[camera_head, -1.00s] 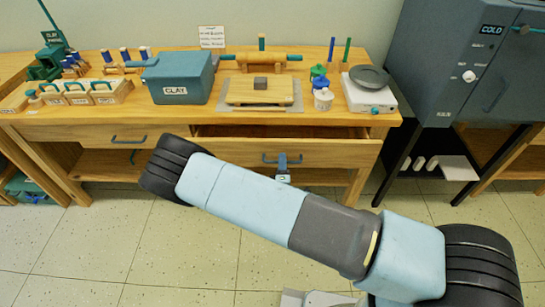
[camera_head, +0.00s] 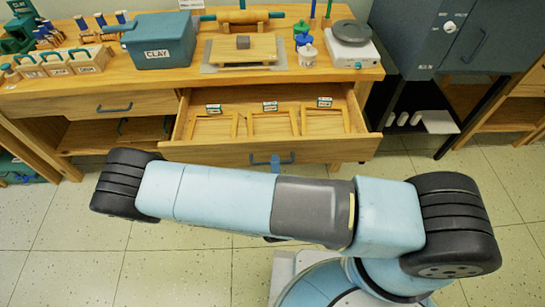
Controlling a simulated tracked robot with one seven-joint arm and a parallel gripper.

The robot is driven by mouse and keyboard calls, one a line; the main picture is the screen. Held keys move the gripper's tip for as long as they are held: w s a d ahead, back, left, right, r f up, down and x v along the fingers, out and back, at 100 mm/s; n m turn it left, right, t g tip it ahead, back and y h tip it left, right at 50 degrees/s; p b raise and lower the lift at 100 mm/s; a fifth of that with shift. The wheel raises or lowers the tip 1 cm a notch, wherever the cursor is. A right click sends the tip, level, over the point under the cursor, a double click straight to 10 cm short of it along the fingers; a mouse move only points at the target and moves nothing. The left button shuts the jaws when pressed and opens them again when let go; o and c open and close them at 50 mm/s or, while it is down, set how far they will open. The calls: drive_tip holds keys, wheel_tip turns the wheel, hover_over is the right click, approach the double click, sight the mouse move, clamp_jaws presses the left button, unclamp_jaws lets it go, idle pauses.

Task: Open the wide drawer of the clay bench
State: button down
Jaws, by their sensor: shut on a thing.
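The clay bench (camera_head: 100,103) is a wooden bench across the back. Its wide drawer (camera_head: 225,151) is pulled well out toward me. Several wooden frames with small labels (camera_head: 270,106) lie inside the drawer. The drawer's blue-grey handle (camera_head: 289,158) is on the middle of its front. My gripper (camera_head: 275,162) is at this handle and shut on it. My arm hides most of the gripper's lower part.
A narrower drawer (camera_head: 95,105) at left is closed. A grey kiln-like cabinet (camera_head: 440,35) stands at right. Tiled floor is open in front.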

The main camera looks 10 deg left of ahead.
drive_tip(key=shift+s+a, duration=0.3)
drive_tip(key=shift+a, duration=0.15)
drive_tip(key=c, duration=1.3)
unclamp_jaws()
drive_tip(key=shift+d, duration=0.1)
drive_tip(key=shift+w, duration=0.1)
